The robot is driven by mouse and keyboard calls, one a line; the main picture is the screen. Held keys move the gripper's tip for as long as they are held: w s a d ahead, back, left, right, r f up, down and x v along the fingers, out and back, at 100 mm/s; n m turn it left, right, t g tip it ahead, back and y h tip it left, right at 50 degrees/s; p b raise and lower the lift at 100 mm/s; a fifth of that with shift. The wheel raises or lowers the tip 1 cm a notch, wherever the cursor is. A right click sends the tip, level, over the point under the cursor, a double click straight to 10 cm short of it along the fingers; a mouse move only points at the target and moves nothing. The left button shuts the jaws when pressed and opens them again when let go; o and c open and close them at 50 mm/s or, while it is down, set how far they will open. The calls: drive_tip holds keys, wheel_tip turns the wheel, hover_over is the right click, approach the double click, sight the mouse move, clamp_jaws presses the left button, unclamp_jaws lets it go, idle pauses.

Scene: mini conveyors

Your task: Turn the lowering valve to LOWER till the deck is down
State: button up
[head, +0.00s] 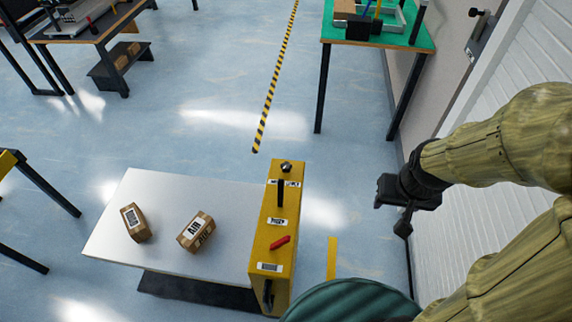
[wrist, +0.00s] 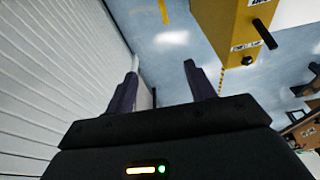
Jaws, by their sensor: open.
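A yellow control box (head: 261,231) stands at the right edge of a pale grey lift deck (head: 160,190). Its top carries a red lever (head: 280,243), slanted up to the right, a black lever (head: 281,193) and a dark knob (head: 286,167). The white labels are too small to read, so I cannot tell which control is the lowering valve. The deck shows above a dark base (head: 195,291). My gripper (head: 394,215) is open and empty, right of the control box and apart from it. In the wrist view, the box (wrist: 228,32) and a black lever (wrist: 264,34) lie beyond the right finger.
Two cardboard boxes (head: 134,222) (head: 196,232) sit on the deck. A white ribbed wall (head: 515,110) is close on the right. A green-topped table (head: 375,34) stands at the back. A teal round object (head: 345,302) shows at the bottom.

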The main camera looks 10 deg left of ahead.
sight(286, 165)
drive_tip(key=w+a+f+n+t+y+b, duration=0.25)
drive_tip(key=w+f+n+t+b, duration=0.35)
drive_tip(key=w+f, duration=0.85)
drive_tip(key=a+f+n+g+y+b, duration=0.1)
drive_tip(key=a+f+n+y+b, duration=0.3)
drive_tip(key=y, duration=0.9)
drive_tip(key=a+f+n, duration=0.2)
drive_tip(key=a+f, duration=0.2)
drive_tip(key=a, duration=0.2)
drive_tip(key=shift+w+a+f+n+y, duration=0.2)
drive_tip(key=shift+w+n+y, duration=0.1)
drive_tip(key=shift+n+y, duration=0.1)
drive_tip(key=p+x, duration=0.1)
drive_tip(key=x, duration=1.6)
drive_tip(key=shift+w+a, duration=0.2)
drive_tip(key=shift+w, duration=0.05)
